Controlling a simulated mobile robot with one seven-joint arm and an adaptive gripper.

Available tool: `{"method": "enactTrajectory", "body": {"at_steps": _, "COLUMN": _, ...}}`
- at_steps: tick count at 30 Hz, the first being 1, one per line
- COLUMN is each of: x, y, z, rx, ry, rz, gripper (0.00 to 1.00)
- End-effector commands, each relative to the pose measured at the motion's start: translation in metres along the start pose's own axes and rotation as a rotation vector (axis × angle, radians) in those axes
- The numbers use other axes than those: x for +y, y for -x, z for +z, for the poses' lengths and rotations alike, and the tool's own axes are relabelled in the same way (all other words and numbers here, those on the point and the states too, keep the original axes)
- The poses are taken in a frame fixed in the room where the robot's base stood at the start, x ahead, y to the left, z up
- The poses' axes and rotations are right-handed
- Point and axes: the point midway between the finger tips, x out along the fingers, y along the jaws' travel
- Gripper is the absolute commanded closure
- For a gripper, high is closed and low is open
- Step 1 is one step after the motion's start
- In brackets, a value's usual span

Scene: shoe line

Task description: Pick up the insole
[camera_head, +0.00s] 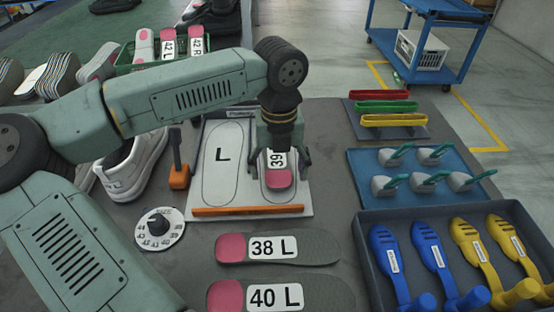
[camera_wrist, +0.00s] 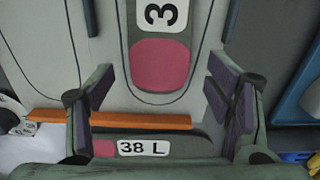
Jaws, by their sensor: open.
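A grey insole with a pink heel and a white label, its "39" showing (camera_head: 280,182), lies on the right outline of a white board (camera_head: 203,203). Its pink heel (camera_wrist: 160,66) fills the upper middle of the wrist view, and its far part is hidden or cut off. My gripper (camera_head: 279,160) is open above this insole. In the wrist view its two fingers (camera_wrist: 158,92) stand apart on either side of the heel, with nothing between them touching. Two more insoles, "38 L" (camera_head: 318,248) and "40 L" (camera_head: 325,294), lie on the table in front.
An orange bar (camera_head: 248,210) runs along the board's front edge. A blue mat (camera_head: 365,190) and a dark tray of shoe trees (camera_head: 361,262) lie right.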

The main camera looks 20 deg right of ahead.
Motion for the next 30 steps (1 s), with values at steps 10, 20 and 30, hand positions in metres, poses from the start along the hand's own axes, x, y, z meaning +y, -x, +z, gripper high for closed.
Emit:
{"method": "enactTrajectory", "body": {"at_steps": 10, "x": -0.0003, "y": -0.0135, "z": 0.0001, "rx": -0.002, "ry": -0.001, "rz": -0.001, "gripper": 0.27}}
{"method": "enactTrajectory", "body": {"at_steps": 20, "x": -0.0001, "y": -0.0132, "z": 0.0001, "rx": -0.001, "ry": 0.000, "rz": -0.001, "gripper": 0.47}}
{"method": "enactTrajectory", "body": {"at_steps": 30, "x": -0.0001, "y": -0.0131, "z": 0.0001, "rx": -0.001, "ry": 0.000, "rz": -0.001, "gripper": 0.70}}
